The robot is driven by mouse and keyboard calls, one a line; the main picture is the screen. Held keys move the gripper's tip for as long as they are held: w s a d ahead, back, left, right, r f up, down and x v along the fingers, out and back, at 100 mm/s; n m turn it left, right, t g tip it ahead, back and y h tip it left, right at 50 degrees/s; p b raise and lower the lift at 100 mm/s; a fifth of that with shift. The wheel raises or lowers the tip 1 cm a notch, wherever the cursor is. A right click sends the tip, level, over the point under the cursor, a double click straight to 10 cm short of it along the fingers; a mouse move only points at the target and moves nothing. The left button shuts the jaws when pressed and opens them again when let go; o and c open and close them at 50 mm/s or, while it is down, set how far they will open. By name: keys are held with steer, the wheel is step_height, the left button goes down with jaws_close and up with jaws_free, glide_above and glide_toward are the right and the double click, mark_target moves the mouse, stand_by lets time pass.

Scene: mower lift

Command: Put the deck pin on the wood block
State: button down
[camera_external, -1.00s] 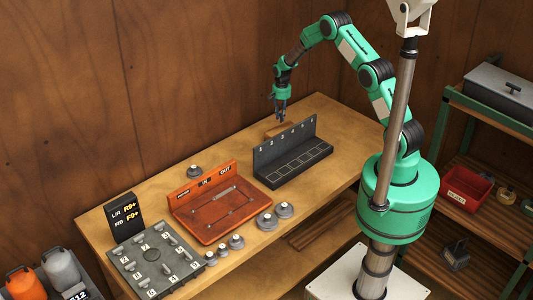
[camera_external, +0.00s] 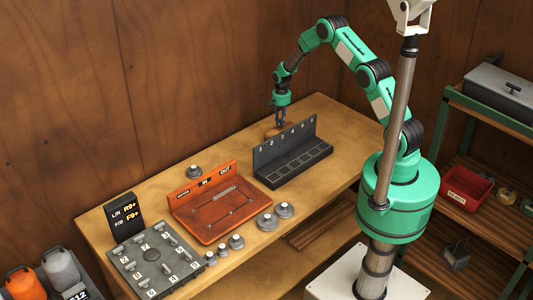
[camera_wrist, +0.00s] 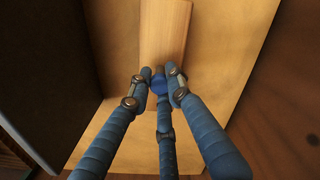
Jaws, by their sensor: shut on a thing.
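The wood block (camera_external: 271,132) lies on the workbench behind the numbered black rack. In the wrist view the wood block (camera_wrist: 166,28) is a pale plank running up from the fingertips. My gripper (camera_external: 281,123) points down at the block, its blue fingers low over it. In the wrist view my gripper (camera_wrist: 160,80) has its three fingers drawn together over the block's near end. The deck pin is between the fingertips and almost wholly hidden by them. I cannot tell whether it touches the block.
The black rack (camera_external: 291,164) with upright numbered back stands close in front of the block. An orange tray (camera_external: 226,217), a grey pegged plate (camera_external: 150,262) and several grey weights (camera_external: 267,221) are further left. The bench's right end is bare.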

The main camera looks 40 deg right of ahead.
steer(key=shift+f, duration=0.15)
steer(key=c, duration=1.6)
jaws_free()
steer(key=shift+r, duration=0.25)
step_height(320, 180, up, 12)
steer(key=shift+f+b, duration=0.1)
steer(key=shift+b, duration=0.5)
